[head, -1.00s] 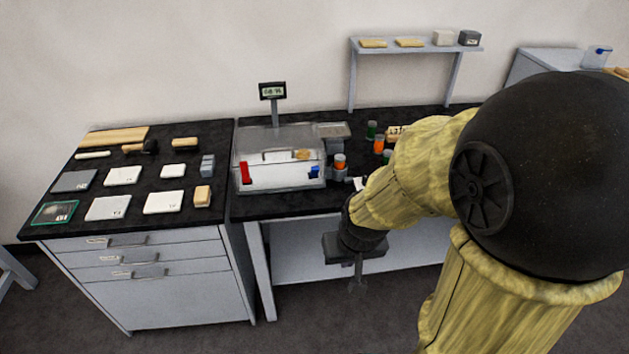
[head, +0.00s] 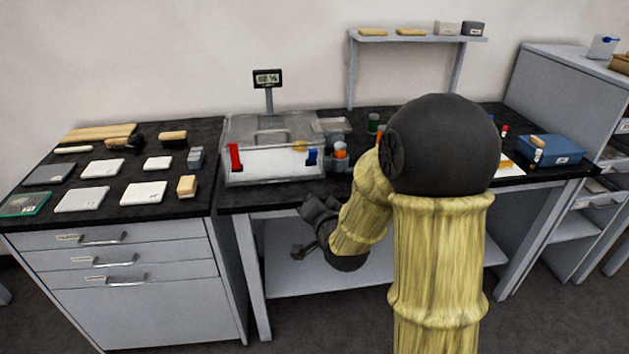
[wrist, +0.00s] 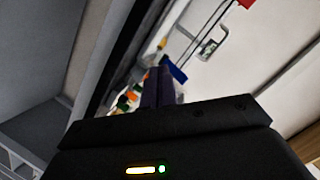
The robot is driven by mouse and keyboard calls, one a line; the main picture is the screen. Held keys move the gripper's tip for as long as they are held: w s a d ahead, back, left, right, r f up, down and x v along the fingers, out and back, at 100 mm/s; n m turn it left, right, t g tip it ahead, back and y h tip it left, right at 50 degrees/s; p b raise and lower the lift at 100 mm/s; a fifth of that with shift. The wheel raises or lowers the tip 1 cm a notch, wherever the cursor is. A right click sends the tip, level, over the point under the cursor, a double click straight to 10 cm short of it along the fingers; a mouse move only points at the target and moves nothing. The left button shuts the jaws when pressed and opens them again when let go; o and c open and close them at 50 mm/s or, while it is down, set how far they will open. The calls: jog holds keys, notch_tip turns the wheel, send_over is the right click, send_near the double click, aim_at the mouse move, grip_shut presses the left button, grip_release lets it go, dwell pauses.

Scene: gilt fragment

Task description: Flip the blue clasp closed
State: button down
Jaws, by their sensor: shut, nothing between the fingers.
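A case (head: 272,162) with a clear lid and white front stands on the dark bench. The blue clasp (head: 312,157) is at the right of its front; I cannot tell whether it is fully closed. A red clasp (head: 236,158) sits at the left of the front. My gripper (head: 319,212) is in front of the bench, below and apart from the case. In the wrist view its fingers (wrist: 159,87) are together and empty, pointing toward the blue clasp (wrist: 174,71), which shows just beyond the tips.
Bottles with orange caps (head: 340,152) stand close to the right of the case. A display on a post (head: 267,79) rises behind it. White tiles (head: 102,168) and brushes lie on the left counter. A blue box (head: 551,149) sits far right.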

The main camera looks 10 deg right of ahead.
jog(key=f+m+t+h+b, duration=0.1)
jog(key=m+t+b, duration=0.2)
jog(key=b, duration=0.1)
jog(key=d+f+m+t+b, duration=0.1)
jog(key=f+m+t+b, duration=0.1)
jog(key=m+t+b, duration=0.1)
jog(key=d+f+m+t+h+b, duration=0.1)
jog(key=f+m+t+b, duration=0.1)
jog(key=m+t+b, duration=0.2)
jog(key=shift+w+f+m+h+b, duration=0.15)
jog(key=shift+w+m+h+b, duration=0.2)
jog(key=shift+b, duration=1)
jog(key=shift+w, duration=0.1)
jog(key=p, duration=0.1)
send_near(314, 153)
jog(key=x, duration=0.6)
jog(key=shift+w+a, duration=0.1)
jog(key=shift+w, duration=0.25)
jog(key=shift+w+r+p, duration=0.1)
jog(key=shift+r+p, duration=0.1)
jog(key=shift+p, duration=0.1)
